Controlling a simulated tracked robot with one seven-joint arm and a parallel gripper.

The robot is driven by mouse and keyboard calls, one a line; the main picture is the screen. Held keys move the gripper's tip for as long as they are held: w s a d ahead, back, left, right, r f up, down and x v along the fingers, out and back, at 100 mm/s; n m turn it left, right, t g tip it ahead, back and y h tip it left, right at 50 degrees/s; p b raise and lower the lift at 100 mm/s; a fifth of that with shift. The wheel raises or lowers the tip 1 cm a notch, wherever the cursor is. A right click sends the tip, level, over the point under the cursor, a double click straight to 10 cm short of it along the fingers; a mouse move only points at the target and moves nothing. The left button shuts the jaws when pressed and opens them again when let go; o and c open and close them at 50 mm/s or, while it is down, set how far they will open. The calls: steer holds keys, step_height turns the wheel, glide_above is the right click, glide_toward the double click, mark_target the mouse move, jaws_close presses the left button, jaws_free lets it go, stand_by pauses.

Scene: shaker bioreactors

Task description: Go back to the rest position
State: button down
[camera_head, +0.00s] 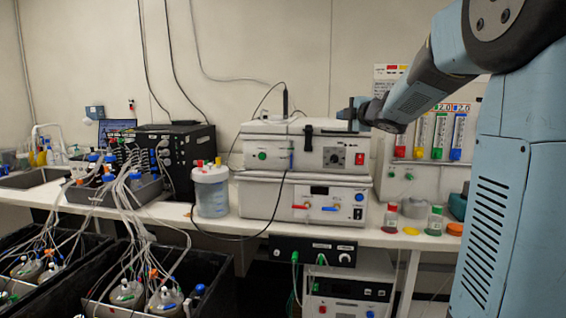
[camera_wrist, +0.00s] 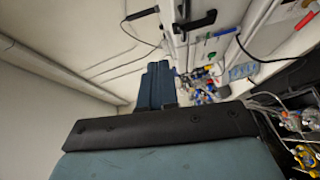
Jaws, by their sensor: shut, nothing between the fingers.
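My gripper (camera_head: 350,114) is in the head view at the end of my blue arm, which reaches in from the right. It appears in front of the upper right part of the stacked white instrument box (camera_head: 262,152); whether it touches the box cannot be told. In the wrist view my gripper (camera_wrist: 157,72) shows its two blue fingers together, with nothing between them. The box's black handle (camera_wrist: 195,22) lies to the upper right of the fingers there.
A jar of clear liquid (camera_head: 211,192) stands left of the boxes on the white bench (camera_head: 240,226). Small bottles (camera_head: 434,220) and lids stand at the right. Black tubs (camera_head: 215,268) with tubed vessels fill the lower left.

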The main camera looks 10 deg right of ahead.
steer(key=s+f+m+g+h, duration=0.2)
steer(key=s+m+h, duration=0.2)
steer(key=s+m, duration=0.4)
steer(key=s+f+m+g+h, duration=0.25)
steer(key=s+m, duration=0.25)
steer(key=s, duration=0.5)
steer(key=s+a+f+m+g, duration=0.2)
steer(key=s+f, duration=0.2)
steer(key=s, duration=0.3)
steer(key=s+a+f+m+g+y, duration=0.1)
steer(key=s+a+f+m+g, duration=0.1)
steer(key=s+f, duration=0.3)
steer(key=s+a+f+m+g+y, duration=0.1)
steer(key=s+a+f+m+g, duration=0.1)
steer(key=s, duration=0.8)
step_height(320, 180, down, 3)
steer(key=shift+s+a+r+m, duration=0.1)
steer(key=shift+s+a+m, duration=0.3)
steer(key=shift+a, duration=0.1)
steer(key=shift+w+y, duration=0.1)
steer(key=shift+y, duration=0.15)
steer(key=c, duration=1.8)
jaws_free()
steer(key=shift+c, duration=0.2)
